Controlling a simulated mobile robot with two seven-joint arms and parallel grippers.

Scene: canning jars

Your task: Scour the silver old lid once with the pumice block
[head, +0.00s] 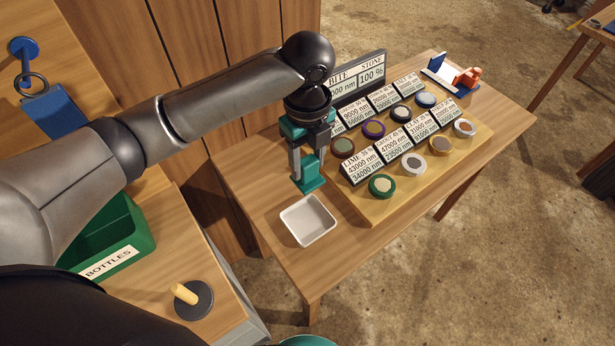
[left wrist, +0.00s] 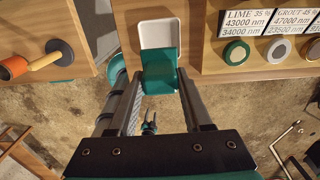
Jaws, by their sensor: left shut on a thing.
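My left gripper (head: 308,178) points down beside the lid board, with its fingers shut on a teal block (left wrist: 160,75). I take this for the pumice block, but its scouring face is hidden. The block is above the table near a white tray (head: 308,221), and overlaps the tray in the left wrist view. A silver-rimmed lid with a grey centre (head: 412,163) lies in the board's front row, right of a green-rimmed lid (head: 382,186); it also shows in the left wrist view (left wrist: 282,50). The block is apart from it. My right gripper is not in view.
Several other lids and label cards stand on the wooden board (head: 375,212). A dark sign (head: 358,80) stands behind. A blue and orange item (head: 452,74) sits at the far end. A green bottles bin (head: 112,240) and a yellow-handled disc (head: 193,299) are on the left bench.

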